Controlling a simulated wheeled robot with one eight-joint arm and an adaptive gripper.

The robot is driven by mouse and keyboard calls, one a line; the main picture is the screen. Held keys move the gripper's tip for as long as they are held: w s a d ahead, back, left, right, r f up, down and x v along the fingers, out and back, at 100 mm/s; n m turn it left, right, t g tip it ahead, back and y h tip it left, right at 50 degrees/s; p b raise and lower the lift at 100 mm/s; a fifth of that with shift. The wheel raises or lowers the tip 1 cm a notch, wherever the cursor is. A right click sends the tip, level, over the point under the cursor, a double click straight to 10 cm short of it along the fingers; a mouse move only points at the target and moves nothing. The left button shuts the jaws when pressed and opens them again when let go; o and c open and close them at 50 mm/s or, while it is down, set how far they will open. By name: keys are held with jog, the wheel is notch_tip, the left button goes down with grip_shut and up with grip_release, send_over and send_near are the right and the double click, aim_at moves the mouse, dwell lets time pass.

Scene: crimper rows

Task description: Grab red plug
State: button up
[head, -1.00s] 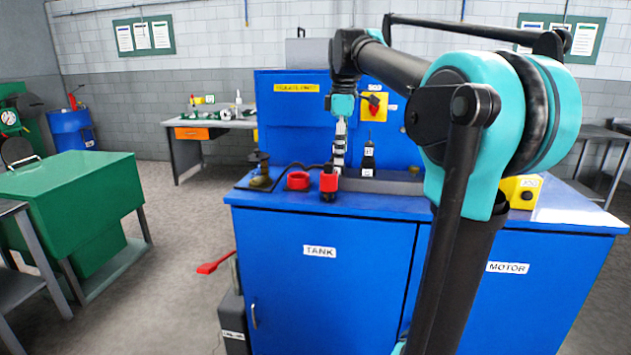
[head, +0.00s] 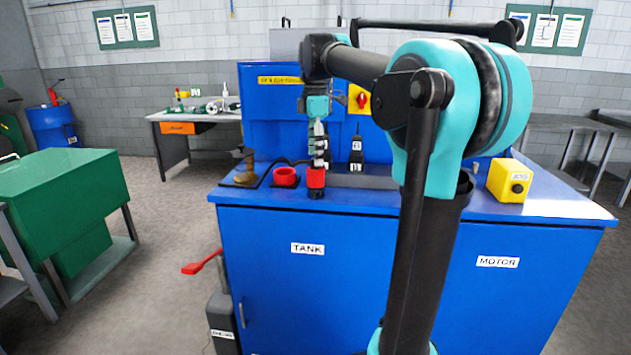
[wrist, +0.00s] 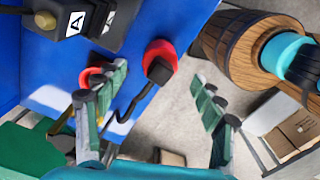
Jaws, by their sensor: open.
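A red plug with a black end (head: 316,180) stands at the front of the blue bench top, left of my arm, in the head view. It also shows in the wrist view (wrist: 160,53), between and beyond the fingertips. My gripper (head: 318,158) points down just above it in the head view. In the wrist view my gripper (wrist: 160,75) is open, with a finger on each side and nothing held. Whether a finger touches the plug cannot be told.
A red ring-shaped part (head: 286,176) sits close left of the plug. A brass-coloured fitting (head: 246,168) stands further left, and a black labelled block (head: 356,154) behind right. A yellow box (head: 508,180) stands on the bench's right side. The bench front between is clear.

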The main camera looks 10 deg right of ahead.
aim_at(316, 173)
jog(key=shift+f, duration=3.3)
jog(key=shift+c, duration=0.5)
jog(key=c, duration=1.4)
jog(key=shift+r, duration=0.1)
